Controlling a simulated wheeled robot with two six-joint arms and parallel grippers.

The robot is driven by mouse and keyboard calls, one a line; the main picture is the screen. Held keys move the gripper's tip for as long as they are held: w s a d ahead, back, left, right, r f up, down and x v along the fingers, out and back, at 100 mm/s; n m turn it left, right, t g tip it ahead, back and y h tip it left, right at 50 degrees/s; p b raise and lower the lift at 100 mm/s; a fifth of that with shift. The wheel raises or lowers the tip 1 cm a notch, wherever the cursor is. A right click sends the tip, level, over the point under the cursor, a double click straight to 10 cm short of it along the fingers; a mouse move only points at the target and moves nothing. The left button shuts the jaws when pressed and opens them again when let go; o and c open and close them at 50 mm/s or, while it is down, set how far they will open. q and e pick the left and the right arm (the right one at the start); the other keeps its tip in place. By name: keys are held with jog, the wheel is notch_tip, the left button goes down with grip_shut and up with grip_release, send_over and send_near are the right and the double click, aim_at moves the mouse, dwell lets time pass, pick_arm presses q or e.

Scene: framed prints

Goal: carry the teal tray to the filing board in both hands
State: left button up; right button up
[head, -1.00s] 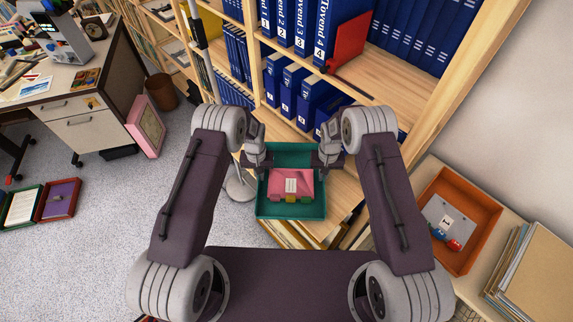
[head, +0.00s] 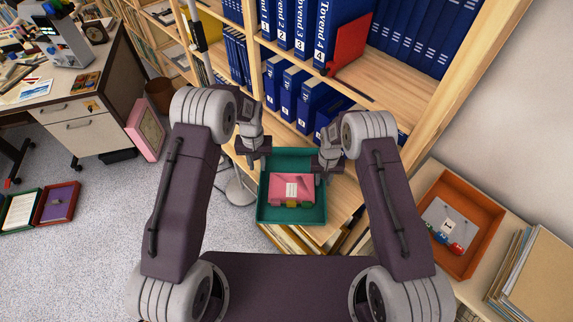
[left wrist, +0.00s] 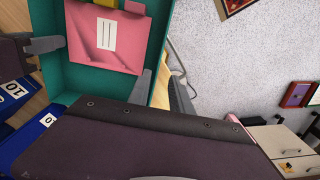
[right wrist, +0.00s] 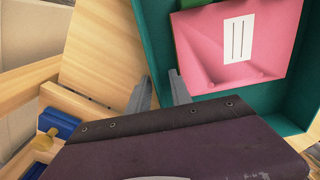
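The teal tray (head: 263,214) rests level on a light wooden board (head: 343,197) at the low front of the bookcase; I cannot tell whether this is the filing board. A pink folder (head: 291,181) with a white label lies in the tray. My left gripper (head: 254,160) is at the tray's left wall and my right gripper (head: 326,172) at its right wall. Both jaws look spread. In each wrist view the fingers stand on either side of the tray's wall, the left pair (left wrist: 156,72) and the right pair (right wrist: 160,74), with a gap between the tips.
An orange tray (head: 487,207) stands on a side surface at right. A desk (head: 98,122), a pink framed print (head: 146,128) and a bin (head: 160,92) are at left. Open floor lies left.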

notch_tip(320, 180, up, 12)
dwell(0.6)
